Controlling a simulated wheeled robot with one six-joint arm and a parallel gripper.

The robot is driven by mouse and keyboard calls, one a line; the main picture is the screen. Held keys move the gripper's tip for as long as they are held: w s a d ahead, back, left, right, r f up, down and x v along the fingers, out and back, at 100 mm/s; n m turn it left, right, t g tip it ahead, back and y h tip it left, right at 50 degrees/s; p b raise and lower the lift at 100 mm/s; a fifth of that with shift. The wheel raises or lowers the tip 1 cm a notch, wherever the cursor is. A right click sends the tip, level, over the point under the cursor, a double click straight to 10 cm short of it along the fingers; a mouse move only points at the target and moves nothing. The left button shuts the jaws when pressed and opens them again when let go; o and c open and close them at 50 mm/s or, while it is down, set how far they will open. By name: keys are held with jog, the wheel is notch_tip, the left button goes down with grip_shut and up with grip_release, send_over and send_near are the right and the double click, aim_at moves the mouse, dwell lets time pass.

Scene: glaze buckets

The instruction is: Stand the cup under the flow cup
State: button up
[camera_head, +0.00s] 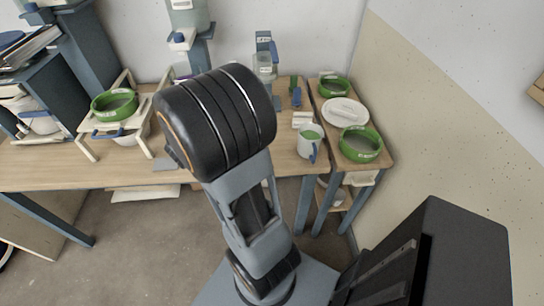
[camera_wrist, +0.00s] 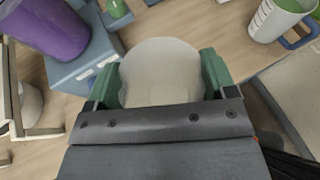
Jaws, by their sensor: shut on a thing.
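My gripper (camera_wrist: 161,80) shows in the wrist view with its green fingers shut on a pale off-white round cup (camera_wrist: 160,60), one finger on each side. The cup is above or on the wooden table; I cannot tell whether its base touches. In the head view my own arm hides the gripper and the held cup. A small blue-grey stand (camera_head: 264,40) with a pale vessel (camera_head: 265,70) is at the table's back; it looks like the flow cup's place, but I cannot tell for sure.
A white mug (camera_head: 310,141) with a blue handle stands right; it also shows in the wrist view (camera_wrist: 270,20). A purple bucket (camera_wrist: 50,25) is close left of my gripper. Green-rimmed sieves (camera_head: 360,145) and a white plate (camera_head: 343,112) fill the right side table.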

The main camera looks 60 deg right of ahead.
jog(key=s+m+g+y, duration=0.1)
jog(key=s+m+g, duration=0.8)
jog(key=s, duration=0.6)
jog(key=shift+d+f+g+y, duration=0.15)
jog(key=shift+d+g+y, duration=0.2)
jog(key=shift+g, duration=0.25)
jog(key=w+d+f, duration=0.1)
jog(key=d+f, duration=0.3)
jog(key=w+d+f, duration=0.2)
jog(key=d+f, duration=0.1)
jog(key=d, duration=0.1)
jog(key=w+d+f, duration=0.1)
jog(key=d+f, duration=0.3)
jog(key=d, duration=0.1)
jog(key=shift+w+d+f, duration=0.1)
jog(key=shift+w+f, duration=0.15)
jog(key=shift+f, duration=0.55)
jog(key=shift+f, duration=0.1)
